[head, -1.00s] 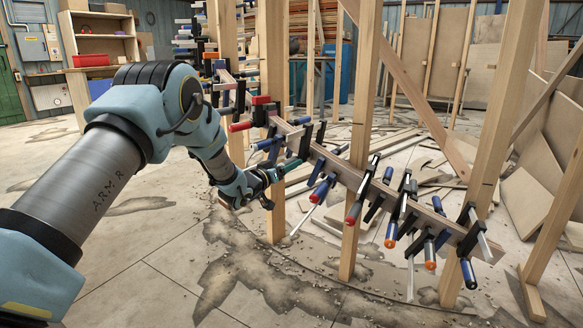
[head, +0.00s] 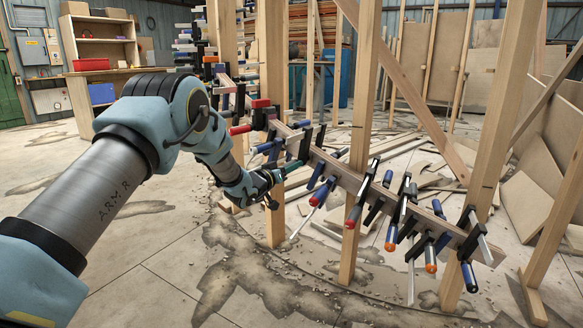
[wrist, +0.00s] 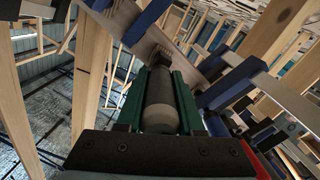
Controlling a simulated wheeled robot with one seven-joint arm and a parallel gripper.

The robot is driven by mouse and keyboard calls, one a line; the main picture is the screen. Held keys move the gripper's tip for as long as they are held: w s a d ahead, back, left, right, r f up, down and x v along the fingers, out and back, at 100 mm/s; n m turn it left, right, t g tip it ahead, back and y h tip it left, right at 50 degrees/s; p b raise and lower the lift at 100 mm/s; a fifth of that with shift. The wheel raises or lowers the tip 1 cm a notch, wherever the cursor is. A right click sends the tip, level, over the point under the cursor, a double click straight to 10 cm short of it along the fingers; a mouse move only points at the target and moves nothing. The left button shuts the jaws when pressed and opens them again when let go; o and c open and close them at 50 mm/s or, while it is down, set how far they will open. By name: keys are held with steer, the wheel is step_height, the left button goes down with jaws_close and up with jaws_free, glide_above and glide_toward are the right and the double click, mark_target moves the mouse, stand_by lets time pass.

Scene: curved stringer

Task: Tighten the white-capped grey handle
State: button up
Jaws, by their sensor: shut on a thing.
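My gripper (wrist: 160,84) has its two green fingers on either side of a grey handle (wrist: 159,112) in the wrist view and is shut on it. The handle is dark grey at its far part and paler towards my palm; a white cap cannot be made out clearly. In the head view my gripper (head: 286,171) reaches the near side of the curved wooden stringer (head: 330,164) from the left. The handle itself is hidden there by the fingers and neighbouring clamps.
Several clamps with blue, red and orange-ended handles line the stringer, including a blue one (head: 322,191) just right of my gripper. An upright wooden post (head: 360,110) stands to the right. Open floor (head: 170,250) lies in front, with scraps behind.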

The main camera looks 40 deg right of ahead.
jaws_close()
steer(key=shift+m, duration=0.4)
steer(key=m+b, duration=0.1)
steer(key=m, duration=0.2)
steer(key=shift+f+m, duration=0.1)
steer(key=shift+m, duration=0.3)
steer(key=m+b, duration=0.2)
steer(key=m, duration=0.2)
steer(key=shift+m, duration=0.3)
steer(key=m+b, duration=0.2)
steer(key=m, duration=0.2)
steer(key=m+b, duration=0.2)
steer(key=m, duration=0.2)
steer(key=shift+m, duration=0.3)
steer(key=o, duration=0.9)
jaws_free()
steer(key=shift+c, duration=0.2)
